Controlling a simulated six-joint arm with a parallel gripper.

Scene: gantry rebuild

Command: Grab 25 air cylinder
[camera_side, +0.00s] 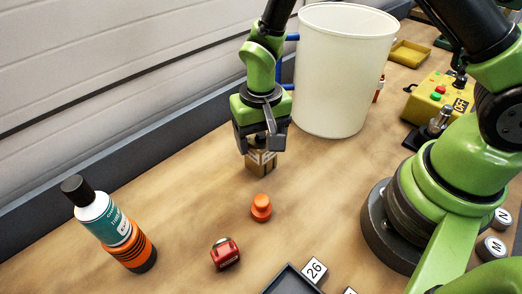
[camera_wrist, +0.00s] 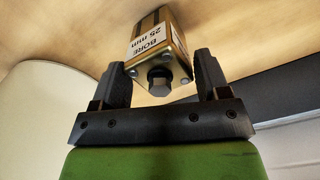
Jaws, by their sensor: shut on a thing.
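The air cylinder (camera_side: 262,163) is a small brass-coloured block with a white label in the side view, below my gripper (camera_side: 262,143). In the wrist view the air cylinder (camera_wrist: 175,50) shows a label reading "BORE 25 mm" and a dark hexagonal end facing the camera. My gripper (camera_wrist: 160,78) has one finger on each side of it and is shut on it. My gripper points down, with the cylinder at or just above the tabletop; I cannot tell whether it touches the table.
A large white bin (camera_side: 345,70) stands close behind, to the right. An orange knob-like piece (camera_side: 261,207), a red object (camera_side: 225,253) and a bottle with an orange band (camera_side: 108,222) are nearer.

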